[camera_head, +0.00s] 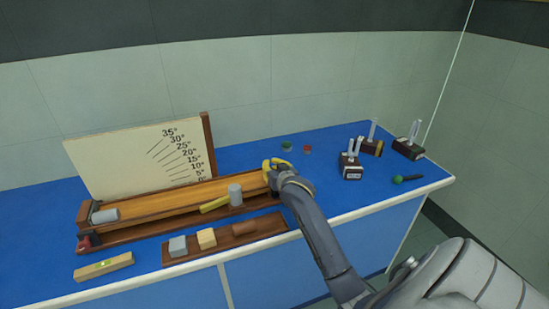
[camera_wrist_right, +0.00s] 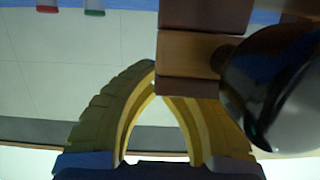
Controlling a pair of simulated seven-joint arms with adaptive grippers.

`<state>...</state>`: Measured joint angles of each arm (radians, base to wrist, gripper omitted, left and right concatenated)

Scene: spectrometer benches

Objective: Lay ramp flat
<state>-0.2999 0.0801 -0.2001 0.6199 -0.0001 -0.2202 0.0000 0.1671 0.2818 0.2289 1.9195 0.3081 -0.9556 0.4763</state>
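The ramp (camera_head: 165,205) is a long wooden channel lying low over its wooden base (camera_head: 150,230). Any slope left in it is too small to judge. An angle board (camera_head: 130,160) marked up to 35° stands behind it. My right gripper (camera_head: 272,166), with yellow fingers, is at the ramp's right end. In the right wrist view the fingertips (camera_wrist_right: 155,85) converge beside a wooden end piece (camera_wrist_right: 190,55), which hides part of one finger. They look shut with nothing between them; whether they touch the wood is unclear. My left gripper is out of view.
A grey cylinder (camera_head: 105,215) lies at the ramp's left end; another (camera_head: 235,195) stands near its right end. In front are a tray (camera_head: 190,255) of blocks and a spirit level (camera_head: 104,266). Tuning forks (camera_head: 351,165) and a green-headed mallet (camera_head: 406,179) are at right.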

